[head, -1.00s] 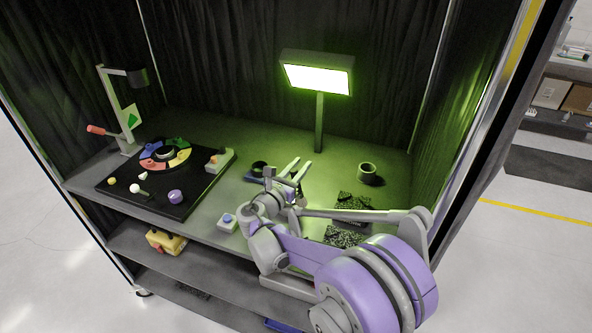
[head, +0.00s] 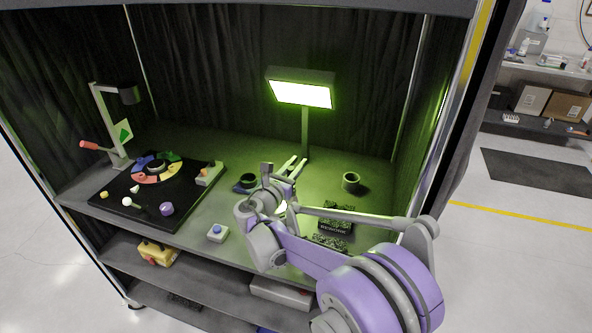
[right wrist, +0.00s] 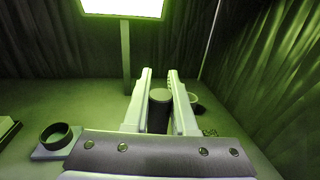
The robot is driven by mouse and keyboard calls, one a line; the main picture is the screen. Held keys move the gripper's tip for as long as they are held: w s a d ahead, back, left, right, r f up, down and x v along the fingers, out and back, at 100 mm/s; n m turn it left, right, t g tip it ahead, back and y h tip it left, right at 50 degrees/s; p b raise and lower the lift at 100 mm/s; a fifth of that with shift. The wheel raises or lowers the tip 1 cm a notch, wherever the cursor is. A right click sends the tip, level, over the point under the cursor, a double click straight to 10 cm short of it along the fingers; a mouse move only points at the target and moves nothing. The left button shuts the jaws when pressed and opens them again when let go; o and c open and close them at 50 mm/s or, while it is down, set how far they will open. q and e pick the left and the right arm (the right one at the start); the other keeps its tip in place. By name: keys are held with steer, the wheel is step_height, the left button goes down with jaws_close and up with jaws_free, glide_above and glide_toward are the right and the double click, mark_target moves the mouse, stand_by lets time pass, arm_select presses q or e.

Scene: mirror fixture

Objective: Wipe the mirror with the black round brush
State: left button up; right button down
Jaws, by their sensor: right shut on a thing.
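My right gripper (head: 292,167) reaches over the back middle of the bench, left of a dark open ring cup (head: 351,181). In the right wrist view the fingers (right wrist: 160,78) are shut on a dark round cylinder, the black brush (right wrist: 158,110). Its lower end is hidden behind the gripper body. The brush is hard to make out in the head view. I cannot tell for certain which surface is the mirror. My left gripper is not in view.
A bright panel (head: 303,94) stands on a post behind the gripper. A dark ring on a blue base (head: 247,182) sits to its left. A black board (head: 186,209) with coloured segments lies further left. Speckled dark pieces (head: 334,226) lie under my arm. Curtains enclose the back.

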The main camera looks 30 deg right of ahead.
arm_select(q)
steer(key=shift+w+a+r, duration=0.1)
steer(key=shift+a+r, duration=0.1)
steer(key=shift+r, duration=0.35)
arm_select(e)
steer(key=shift+r, duration=0.95)
